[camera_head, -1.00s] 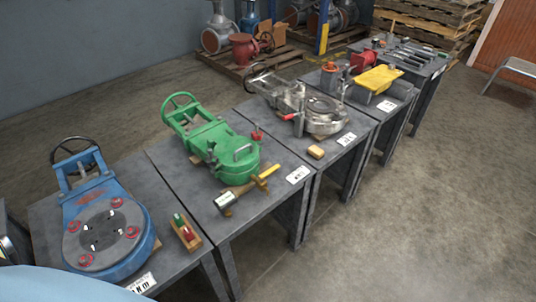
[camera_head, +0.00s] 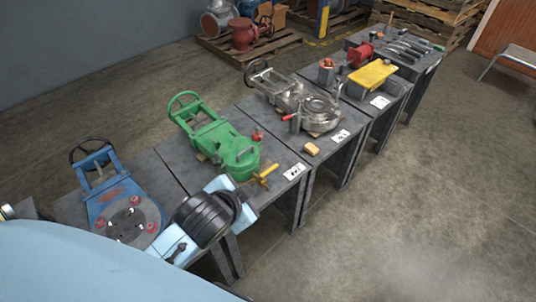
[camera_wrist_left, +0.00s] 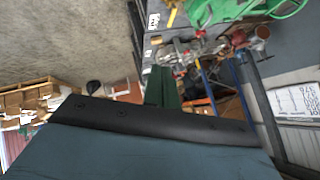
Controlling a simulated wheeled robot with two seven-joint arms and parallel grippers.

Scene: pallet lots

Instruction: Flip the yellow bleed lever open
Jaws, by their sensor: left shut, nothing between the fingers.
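The yellow bleed lever (camera_head: 265,176) sticks out from the front of the green valve (camera_head: 232,148) on a grey table, angled up to the right. In the left wrist view the lever (camera_wrist_left: 172,16) shows at the top edge, beside part of the green valve (camera_wrist_left: 284,8). My left gripper (camera_wrist_left: 161,74) is shut and empty, its dark fingers apart from the lever. In the head view my left arm is in front of the table just left of the lever; its fingers cannot be made out there. My right gripper is not in view.
A blue valve (camera_head: 104,192) stands on the table to the left. A silver valve (camera_head: 312,106) with a red lever and a tan block (camera_head: 311,149) are on the table to the right. A yellow cover (camera_head: 373,74) lies farther back.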

